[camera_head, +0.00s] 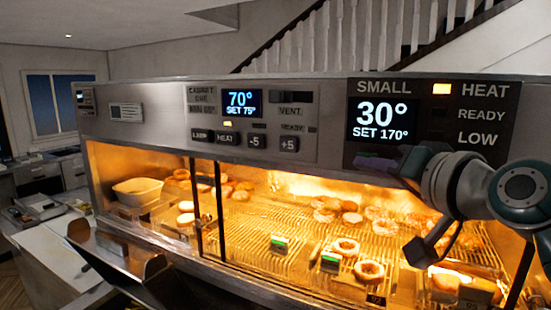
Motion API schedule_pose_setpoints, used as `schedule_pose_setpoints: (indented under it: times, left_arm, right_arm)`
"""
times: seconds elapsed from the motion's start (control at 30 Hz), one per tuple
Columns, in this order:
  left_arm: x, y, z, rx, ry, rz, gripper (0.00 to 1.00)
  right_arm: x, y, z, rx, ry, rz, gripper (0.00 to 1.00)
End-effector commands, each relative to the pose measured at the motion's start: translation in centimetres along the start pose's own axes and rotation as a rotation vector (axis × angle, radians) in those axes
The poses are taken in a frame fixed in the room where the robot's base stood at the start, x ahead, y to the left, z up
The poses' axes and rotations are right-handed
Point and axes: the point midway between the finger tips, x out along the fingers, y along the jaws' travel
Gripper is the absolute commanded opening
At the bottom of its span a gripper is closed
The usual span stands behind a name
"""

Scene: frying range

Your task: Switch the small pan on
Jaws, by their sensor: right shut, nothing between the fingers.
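The SMALL pan's control panel (428,118) is at the upper right of the cabinet front. Its display (381,121) reads 30° with SET 170°. My right arm comes in from the right and covers the panel's lower edge, so any switch there is hidden. My right gripper (425,250) shows dark fingers below the wrist, in front of the lit glass, shut and empty. Whether it touches anything I cannot tell. My left gripper is not in view.
A second panel (302,122) on the left has a 70° display, HEAT, -5 and +5 buttons. Behind the glass below, a lit wire rack (290,225) holds several rings and buns and a pale tub (138,191). A metal scoop-like part (115,255) stands at lower left.

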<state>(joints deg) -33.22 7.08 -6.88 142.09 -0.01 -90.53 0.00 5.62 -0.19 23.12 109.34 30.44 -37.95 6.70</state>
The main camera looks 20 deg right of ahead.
Motion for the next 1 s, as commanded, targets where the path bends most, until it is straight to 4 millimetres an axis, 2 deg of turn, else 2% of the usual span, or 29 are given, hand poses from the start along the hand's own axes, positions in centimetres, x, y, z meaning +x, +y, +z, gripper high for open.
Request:
schedule_pose_setpoints:
  times: [0.2,0.5,1.0]
  left_arm:
    - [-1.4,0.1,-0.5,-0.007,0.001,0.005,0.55]
    - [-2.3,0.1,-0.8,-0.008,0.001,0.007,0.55]
    - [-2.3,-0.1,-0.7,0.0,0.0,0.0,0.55]
  right_arm:
    - [-1.7,-1.4,1.1,0.002,-0.003,0.001,0.0]
    - [-3.7,-2.8,2.6,0.001,-0.002,0.0,0.0]
    - [-3.9,-2.9,2.8,0.001,-0.001,0.0,0.0]
